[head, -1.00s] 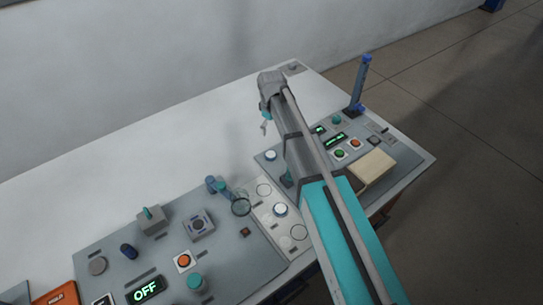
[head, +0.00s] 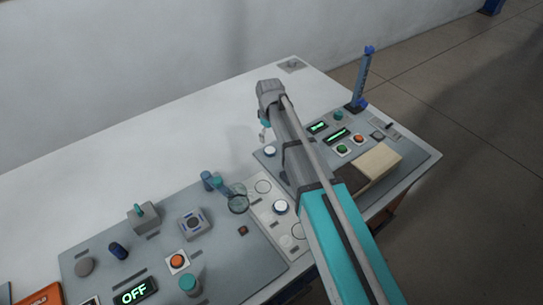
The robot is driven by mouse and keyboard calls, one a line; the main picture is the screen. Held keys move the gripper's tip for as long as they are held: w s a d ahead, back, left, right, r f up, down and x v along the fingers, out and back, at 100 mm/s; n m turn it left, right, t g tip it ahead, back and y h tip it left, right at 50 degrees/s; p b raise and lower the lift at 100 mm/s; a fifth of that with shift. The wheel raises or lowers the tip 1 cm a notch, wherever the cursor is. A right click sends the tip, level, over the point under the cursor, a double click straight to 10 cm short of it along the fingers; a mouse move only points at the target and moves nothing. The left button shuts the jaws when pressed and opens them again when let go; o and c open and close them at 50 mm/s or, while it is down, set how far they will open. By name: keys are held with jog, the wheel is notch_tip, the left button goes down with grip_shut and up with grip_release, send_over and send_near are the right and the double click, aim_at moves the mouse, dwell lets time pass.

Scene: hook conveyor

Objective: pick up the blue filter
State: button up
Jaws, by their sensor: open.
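My gripper (head: 264,131) is at the far end of my arm, above the white table just left of the right-hand panel. It is small and partly hidden by my arm. Nothing shows between its fingers. I cannot tell which of these, if either, is the blue filter. My gripper is apart from both.
A round clear glass piece (head: 238,204) sits beside the small blue cylinder. A blue post (head: 362,78) rises at the back of the right panel. A beige block (head: 378,160) lies near my arm.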

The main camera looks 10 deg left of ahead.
aim_at(270, 150)
jog(key=shift+f+b, duration=0.65)
jog(key=shift+f, duration=0.3)
jog(key=shift+f, duration=0.1)
jog(key=shift+s+f+b, duration=0.15)
jog(key=shift+f+b, duration=2.35)
jog(key=shift+b, duration=0.05)
jog(key=c, duration=1.1)
jog(key=shift+r, duration=0.15)
